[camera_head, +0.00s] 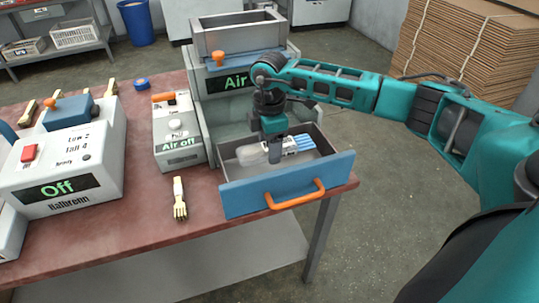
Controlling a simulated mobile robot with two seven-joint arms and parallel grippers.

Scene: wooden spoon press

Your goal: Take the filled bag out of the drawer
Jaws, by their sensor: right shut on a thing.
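The drawer (240,194) of the grey machine stands pulled open at the table's front right, with a blue front and an orange handle (296,195). A bag (250,154), pale and see-through with a blue-striped part (303,142) at its right, lies in the drawer area. My right gripper (275,160) points down into the drawer and is shut on the bag near its middle. The gripper hides part of the bag, and I cannot tell whether the bag touches the drawer floor. My left gripper is not in view.
A white box reading "Air off" (179,140) stands left of the drawer. A white machine reading "Off" (65,165) stands at the left. Cardboard stacks (460,45) stand behind my right arm.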

